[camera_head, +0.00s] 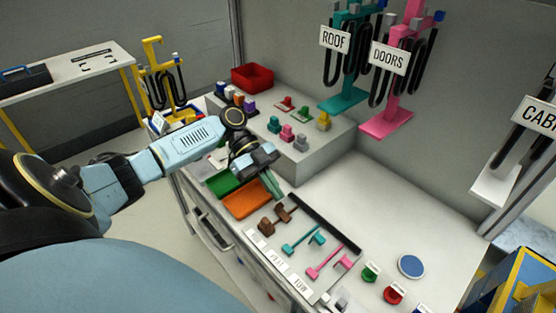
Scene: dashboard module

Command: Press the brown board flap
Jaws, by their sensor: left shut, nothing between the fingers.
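A small brown flap (283,214) and a brown block piece (265,228) beside it sit at the near left end of a grey board (318,240) on the bench. The board also carries teal pieces (302,242) and pink pieces (325,262). My left gripper (275,193) is shut and empty. Its fingers point down, just beyond the brown pieces in the picture, near the orange tray. I cannot tell how high the fingertips are above the bench. My right gripper is not in view.
An orange tray (246,200) and a green tray (223,183) lie beside the board. A raised grey block (312,162) with several coloured pieces stands behind. A blue disc (411,266) and green and red buttons lie to the right. The bench between is clear.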

